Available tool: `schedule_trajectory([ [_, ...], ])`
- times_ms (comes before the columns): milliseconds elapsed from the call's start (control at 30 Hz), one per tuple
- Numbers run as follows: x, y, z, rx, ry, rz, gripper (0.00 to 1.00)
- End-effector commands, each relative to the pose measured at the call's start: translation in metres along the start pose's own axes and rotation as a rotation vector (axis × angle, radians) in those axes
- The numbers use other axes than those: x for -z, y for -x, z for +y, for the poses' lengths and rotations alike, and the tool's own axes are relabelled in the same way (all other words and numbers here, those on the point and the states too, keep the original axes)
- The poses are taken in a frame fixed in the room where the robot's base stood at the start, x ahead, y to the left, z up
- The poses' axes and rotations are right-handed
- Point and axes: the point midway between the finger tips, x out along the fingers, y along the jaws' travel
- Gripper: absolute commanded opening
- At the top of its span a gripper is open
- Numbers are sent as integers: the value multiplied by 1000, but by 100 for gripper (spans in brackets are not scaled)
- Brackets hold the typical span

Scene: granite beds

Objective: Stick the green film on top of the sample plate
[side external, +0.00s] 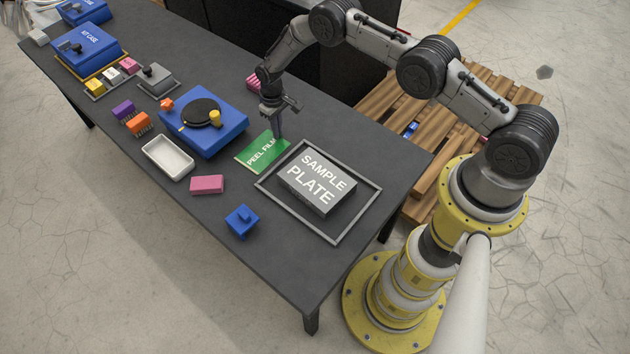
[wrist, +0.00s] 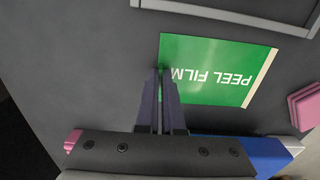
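The green film (side external: 262,151), marked PEEL FILM, lies on the dark table left of the sample plate (side external: 318,182). The sample plate is a grey block with white lettering inside a thin rectangular frame. My gripper (side external: 278,137) points down at the film's far right corner. In the wrist view, the film (wrist: 215,85) has a pale strip along its right edge. The fingers (wrist: 160,75) are close together with a narrow gap, over the film's left edge. I cannot tell whether they pinch the film. The sample plate itself is outside the wrist view.
The grey frame (side external: 262,184) surrounds the plate. A blue case (side external: 202,140), a white tray (side external: 168,165), a pink block (side external: 207,184) and a blue block (side external: 241,221) stand left of the film and plate. The table's front right is clear.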

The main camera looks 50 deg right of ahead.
Motion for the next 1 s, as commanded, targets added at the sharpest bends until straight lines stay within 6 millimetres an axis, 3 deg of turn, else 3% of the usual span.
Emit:
schedule_trajectory([
  [1000,0,12,4,0,0,0,0],
])
